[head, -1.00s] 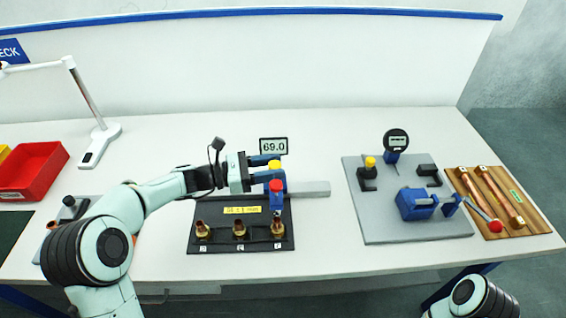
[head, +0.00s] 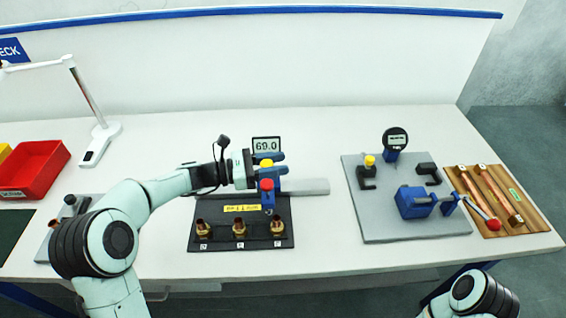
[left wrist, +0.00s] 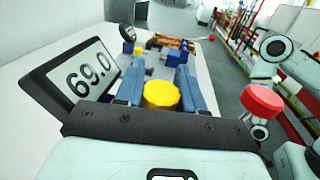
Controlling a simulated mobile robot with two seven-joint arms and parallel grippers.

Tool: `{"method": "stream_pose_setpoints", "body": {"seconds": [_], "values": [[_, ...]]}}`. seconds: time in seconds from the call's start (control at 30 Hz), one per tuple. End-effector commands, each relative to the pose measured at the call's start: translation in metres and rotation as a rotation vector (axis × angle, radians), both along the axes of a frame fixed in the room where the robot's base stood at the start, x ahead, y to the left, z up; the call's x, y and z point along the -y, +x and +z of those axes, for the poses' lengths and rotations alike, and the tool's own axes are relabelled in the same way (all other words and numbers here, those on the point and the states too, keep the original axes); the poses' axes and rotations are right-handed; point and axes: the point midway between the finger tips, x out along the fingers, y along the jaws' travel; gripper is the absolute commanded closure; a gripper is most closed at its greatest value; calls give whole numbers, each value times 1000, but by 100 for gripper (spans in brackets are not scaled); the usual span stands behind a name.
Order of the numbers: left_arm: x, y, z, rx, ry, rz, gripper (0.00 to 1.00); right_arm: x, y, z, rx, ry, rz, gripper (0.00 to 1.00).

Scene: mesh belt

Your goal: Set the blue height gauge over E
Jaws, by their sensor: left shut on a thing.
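The blue height gauge (head: 268,198) has a yellow knob, a red knob and a display reading 69.0. My left gripper (head: 270,163) is shut on it, with the blue-grey fingers on both sides around the yellow knob (left wrist: 160,95). In the left wrist view the display (left wrist: 88,74) is left of the fingers and the red knob (left wrist: 262,101) is to the right. The gauge's red-knob end reaches over the back of a black plate (head: 225,227), between the middle brass fitting (head: 239,229) and the right one (head: 277,227). The fittings' letter labels are too small to read.
A grey bar (head: 308,187) lies behind the black plate. A grey board (head: 375,223) with a dial gauge (head: 395,141) and blue clamp (head: 414,203) is at right, beside a wooden board (head: 530,213) with copper tubes. A red bin (head: 36,168) and lamp (head: 100,140) are at left.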

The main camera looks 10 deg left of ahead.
Motion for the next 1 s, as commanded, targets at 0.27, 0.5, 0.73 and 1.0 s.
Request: {"method": "stream_pose_setpoints", "body": {"seconds": [0.27,0.5,0.73,1.0], "values": [[-66,-17,1,-2,4,8,100,0,12,15,14,0,1,57],[-77,-22,0,-2,2,5,100,0,13,17,15,0,0,57],[-77,-22,-1,-3,3,5,56,0,13,16,14,0,0,57],[-77,-22,0,-2,2,4,56,0,12,16,14,0,0,57]]}}
